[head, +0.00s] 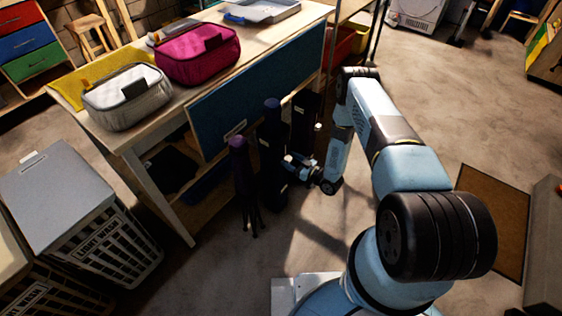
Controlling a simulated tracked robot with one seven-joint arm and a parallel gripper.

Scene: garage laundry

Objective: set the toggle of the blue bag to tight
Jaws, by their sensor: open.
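Several tall, slim, dark bags stand upright in front of the table. The middle one (271,150) looks navy blue, with a rounded top and small pale marks. A purplish one (240,170) stands to its left with thin dark legs below, and a dark one (304,115) stands behind to the right. I cannot tell surely which is the blue bag, and no toggle can be made out. My gripper (290,168) is open, low beside the right side of the middle bag. Whether it touches the bag is not clear.
The wooden table (125,138) carries a grey-white case (127,100), a magenta case (198,55) and a tray (262,10). A blue panel (215,120) covers its front. A laundry basket (105,245) stands at left.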

